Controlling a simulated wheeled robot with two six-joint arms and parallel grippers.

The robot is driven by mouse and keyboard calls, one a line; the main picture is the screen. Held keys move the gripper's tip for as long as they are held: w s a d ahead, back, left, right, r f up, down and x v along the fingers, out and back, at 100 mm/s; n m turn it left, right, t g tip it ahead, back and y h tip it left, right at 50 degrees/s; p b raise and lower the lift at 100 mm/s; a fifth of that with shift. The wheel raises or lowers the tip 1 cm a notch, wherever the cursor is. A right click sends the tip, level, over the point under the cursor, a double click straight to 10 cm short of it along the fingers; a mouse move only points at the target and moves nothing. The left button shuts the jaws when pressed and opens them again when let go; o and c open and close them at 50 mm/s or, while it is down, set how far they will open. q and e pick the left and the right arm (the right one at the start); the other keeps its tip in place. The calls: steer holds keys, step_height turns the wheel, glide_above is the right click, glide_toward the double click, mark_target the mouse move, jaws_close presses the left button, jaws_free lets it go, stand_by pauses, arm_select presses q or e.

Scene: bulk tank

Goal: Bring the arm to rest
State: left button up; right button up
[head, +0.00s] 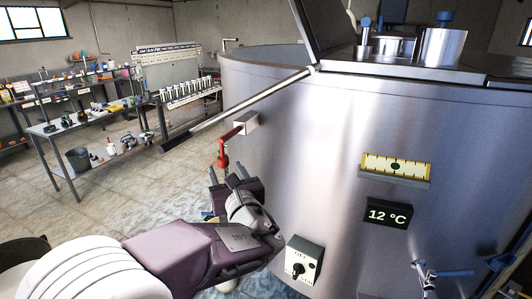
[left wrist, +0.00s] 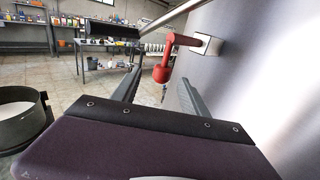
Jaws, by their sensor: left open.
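My left gripper (head: 227,180) is open and empty in front of the steel tank's (head: 330,140) left side. Its arm comes in from the lower left. A red hooked handle (head: 223,153) on a pale wall block (head: 246,124) is just beyond the fingertips, apart from them in the head view. In the left wrist view the red handle (left wrist: 162,72) hangs ahead, between and above the two fingers (left wrist: 160,90). No object is between the fingers. My right gripper is not in either view.
A long steel bar (head: 250,105) with a dark grip slants down from the open lid. A switch box (head: 299,262), a 12 °C display (head: 388,214) and a yellow gauge (head: 396,168) are on the tank. A dark bucket (left wrist: 22,118) stands at left. The tiled floor (head: 100,205) at left is free.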

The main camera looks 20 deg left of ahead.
arm_select(q)
steer(key=s+a+f+n+g+h, duration=0.1)
steer(key=s+f+n+g+h, duration=0.1)
steer(key=s+f+n+g, duration=0.6)
steer(key=s+a+f+n+g+h, duration=0.1)
steer(key=s+f+n+h, duration=0.15)
steer(key=f, duration=0.95)
steer(key=s+d+f+n+g+h, duration=0.1)
steer(key=s+d+f+n+h, duration=0.2)
steer(key=n, duration=0.6)
steer(key=s+d+f+n+g+h, duration=0.2)
steer(key=s+d+f+n+h, duration=0.2)
steer(key=d+f+n, duration=0.3)
steer(key=d+n, duration=0.1)
steer(key=d, duration=0.2)
steer(key=shift+s+f+n, duration=0.15)
steer(key=shift+f+n, duration=0.2)
steer(key=shift+f, duration=0.05)
